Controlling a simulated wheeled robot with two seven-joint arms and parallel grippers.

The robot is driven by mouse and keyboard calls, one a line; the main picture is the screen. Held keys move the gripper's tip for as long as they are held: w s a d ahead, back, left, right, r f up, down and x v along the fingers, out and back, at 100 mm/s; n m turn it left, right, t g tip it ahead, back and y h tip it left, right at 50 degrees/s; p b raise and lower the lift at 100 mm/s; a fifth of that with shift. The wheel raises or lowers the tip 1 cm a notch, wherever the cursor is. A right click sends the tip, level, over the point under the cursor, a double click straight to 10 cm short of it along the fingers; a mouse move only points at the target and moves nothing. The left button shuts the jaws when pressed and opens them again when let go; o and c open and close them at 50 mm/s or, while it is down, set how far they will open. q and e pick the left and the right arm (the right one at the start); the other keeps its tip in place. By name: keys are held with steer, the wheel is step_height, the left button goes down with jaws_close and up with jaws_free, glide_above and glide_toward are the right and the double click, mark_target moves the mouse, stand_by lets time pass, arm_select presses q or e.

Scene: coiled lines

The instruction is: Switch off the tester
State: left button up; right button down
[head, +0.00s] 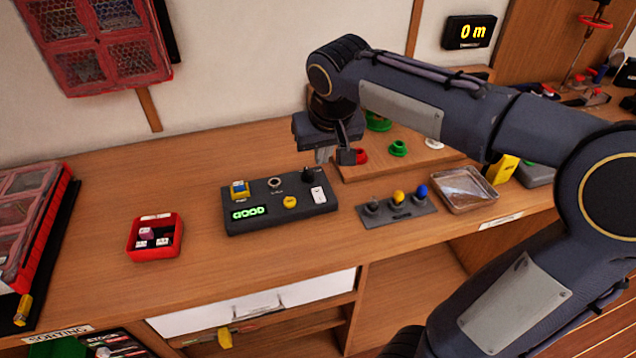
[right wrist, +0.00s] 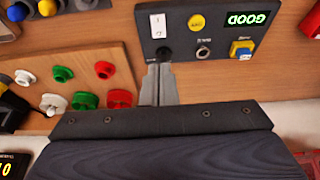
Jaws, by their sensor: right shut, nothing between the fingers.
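The tester (head: 265,222) is a dark box on the bench. Its display (head: 250,212) glows green and reads GOOD. On its top are a white rocker switch (head: 319,195), a black knob (head: 308,174), a yellow button (head: 290,202), a round socket (head: 274,183) and a blue-and-yellow piece (head: 239,190). My right gripper (head: 328,158) is shut and empty, beside the tester's back right corner. In the right wrist view, its fingertips (right wrist: 159,68) appear close to the black knob (right wrist: 164,52), near the white switch (right wrist: 158,27); I cannot tell if they touch. My left gripper is out of view.
A wooden board with coloured knobs (head: 398,148) stands right of the tester, close to my gripper. In front are a grey panel with coloured knobs (head: 400,217) and a clear tray (head: 465,207). A red bin (head: 134,256) stands left. The bench front is clear.

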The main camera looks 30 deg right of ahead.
mark_target(319, 197)
steer(key=x, duration=1.1)
steer(key=shift+s+f, duration=0.15)
steer(key=shift+s, duration=0.25)
steer(key=shift+w+f+b, duration=0.1)
steer(key=shift+f+b, duration=0.2)
steer(key=shift+b, duration=0.25)
steer(key=shift+r, duration=0.1)
steer(key=shift+a, duration=0.1)
steer(key=shift+s, duration=0.35)
steer(key=shift+s+a, duration=0.15)
steer(key=shift+s, duration=0.4)
